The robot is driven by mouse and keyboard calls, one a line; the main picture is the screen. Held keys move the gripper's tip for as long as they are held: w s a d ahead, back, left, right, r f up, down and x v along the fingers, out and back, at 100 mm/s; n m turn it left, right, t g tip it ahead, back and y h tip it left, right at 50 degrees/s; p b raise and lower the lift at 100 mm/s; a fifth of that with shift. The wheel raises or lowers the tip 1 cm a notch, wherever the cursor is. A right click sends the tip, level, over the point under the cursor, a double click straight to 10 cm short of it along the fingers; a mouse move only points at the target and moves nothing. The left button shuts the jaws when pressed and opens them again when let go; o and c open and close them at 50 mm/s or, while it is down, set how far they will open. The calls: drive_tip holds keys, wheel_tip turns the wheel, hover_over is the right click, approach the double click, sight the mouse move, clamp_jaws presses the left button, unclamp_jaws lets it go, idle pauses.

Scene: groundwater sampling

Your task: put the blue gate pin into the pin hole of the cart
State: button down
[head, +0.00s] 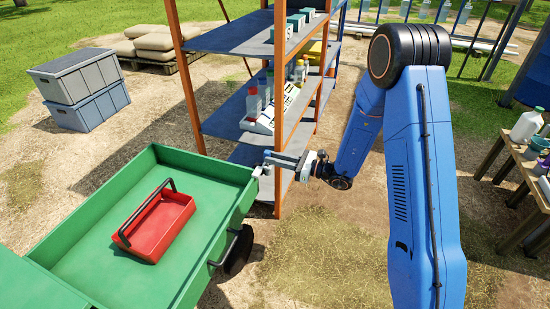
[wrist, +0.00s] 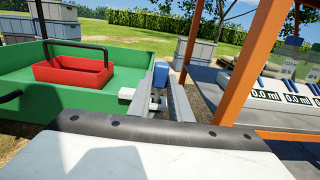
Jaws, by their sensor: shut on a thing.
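The blue gate pin (wrist: 160,74) stands between the fingers of my gripper (wrist: 163,98) in the wrist view, its blue head up. My gripper also shows in the head view (head: 270,164), shut, at the right corner of the green cart (head: 205,165). A small white fitting (wrist: 127,93) sits at the cart's corner, left of the pin in the wrist view. The pin's lower end and the pin hole are hidden, so I cannot tell whether the pin is in the hole.
A red tool tray (head: 160,222) lies in the cart. A shelf rack with orange posts (head: 187,85) stands close behind my gripper, holding bottles and meters. Grey crates (head: 85,90) stand at the back left. A wooden bench (head: 525,170) with bottles is at the right.

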drive_tip(key=shift+f, duration=1.35)
drive_tip(key=c, duration=1.5)
unclamp_jaws()
drive_tip(key=shift+c, duration=0.2)
drive_tip(key=shift+d, duration=0.15)
drive_tip(key=v, duration=1.7)
drive_tip(key=shift+s+r, duration=0.1)
